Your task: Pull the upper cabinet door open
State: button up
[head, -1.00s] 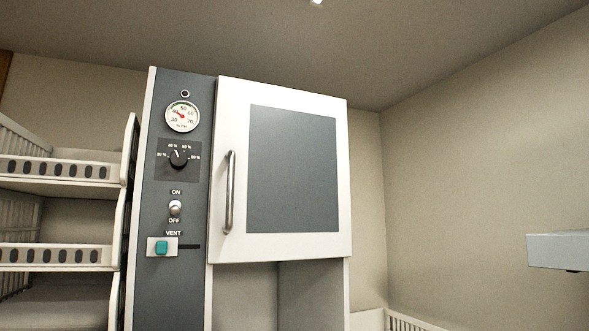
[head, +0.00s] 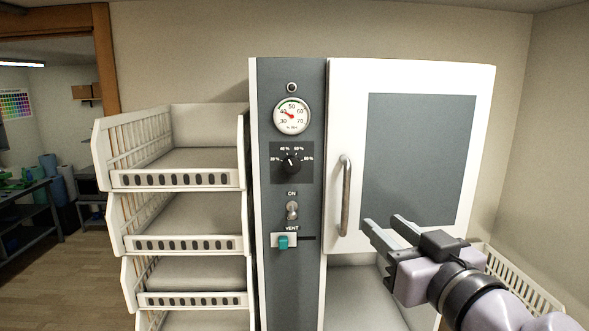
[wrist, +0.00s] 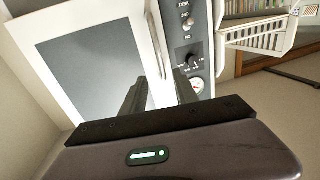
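The upper cabinet door (head: 478,150) is white with a grey panel and looks shut. Its vertical metal bar handle (head: 345,195) is on the door's left side. My gripper (head: 381,223) is in front of the door's lower part, right of the handle's lower end in the head view. Its two fingers are apart with nothing between them, and it does not touch the handle. In the wrist view the picture is turned over; the door's grey panel (wrist: 85,65) shows left of the fingers (wrist: 158,90) and the dial panel to the right.
A grey control panel (head: 291,280) with gauge, dial, switch and teal vent slider is left of the door. White slotted shelves (head: 180,180) stand further left. A white basket (head: 520,285) is low at the right. An open compartment (head: 355,290) is below the door.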

aim_at(348, 195)
jog(key=w+a, duration=0.1)
jog(key=w, duration=0.4)
jog(key=w+a, duration=0.1)
jog(key=w, duration=0.4)
jog(key=w+a, duration=0.1)
jog(key=w, duration=0.4)
jog(key=shift+w+f, duration=0.15)
jog(key=shift+w, duration=0.2)
grip_shut()
dwell(0.4)
